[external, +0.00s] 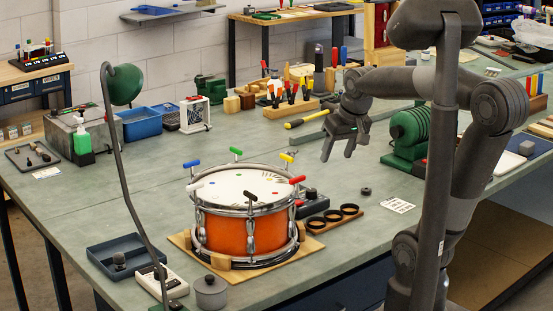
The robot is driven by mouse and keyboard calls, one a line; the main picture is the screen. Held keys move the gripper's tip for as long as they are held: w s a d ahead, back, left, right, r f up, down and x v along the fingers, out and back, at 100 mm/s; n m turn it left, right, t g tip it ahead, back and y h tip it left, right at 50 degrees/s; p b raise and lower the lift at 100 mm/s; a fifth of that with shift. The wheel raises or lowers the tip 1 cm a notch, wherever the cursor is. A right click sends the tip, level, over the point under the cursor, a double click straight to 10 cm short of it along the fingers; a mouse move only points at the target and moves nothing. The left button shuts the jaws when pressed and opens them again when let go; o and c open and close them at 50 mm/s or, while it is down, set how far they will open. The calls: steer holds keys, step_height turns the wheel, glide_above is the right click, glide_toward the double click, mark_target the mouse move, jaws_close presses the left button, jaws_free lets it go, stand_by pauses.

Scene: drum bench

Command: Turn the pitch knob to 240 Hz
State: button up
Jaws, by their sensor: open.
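My gripper (337,156) is open and empty, pointing down above the bench behind and to the right of the drum (245,229). No knob is between its fingers. A small dark box (314,207) with a round black knob (311,193) on top sits just right of the drum, below and left of my gripper. A white handheld device (162,284) with a dark part on top lies at the front left. No label or Hz reading is legible, so I cannot tell which of these carries the pitch knob or its setting.
The orange drum stands on a wooden base with coloured keys around its rim. A rack with three dark rings (335,217) and a small black cylinder (365,191) lie right of it. A green machine (407,135) and a screwdriver rack (291,106) flank my gripper. A lamp (127,84) stands left.

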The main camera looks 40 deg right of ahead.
steer(key=w+d+m+g, duration=0.1)
steer(key=w+d+m, duration=0.15)
steer(key=w, duration=0.55)
steer(key=m+g, duration=0.3)
steer(key=m, duration=0.2)
glide_above(312, 190)
step_height(312, 190, down, 14)
steer(key=r, duration=0.1)
steer(key=shift+y, duration=0.4)
step_height(312, 190, down, 10)
steer(key=shift+w+d+f, duration=0.1)
steer(key=shift+f, duration=0.15)
steer(key=c, duration=1)
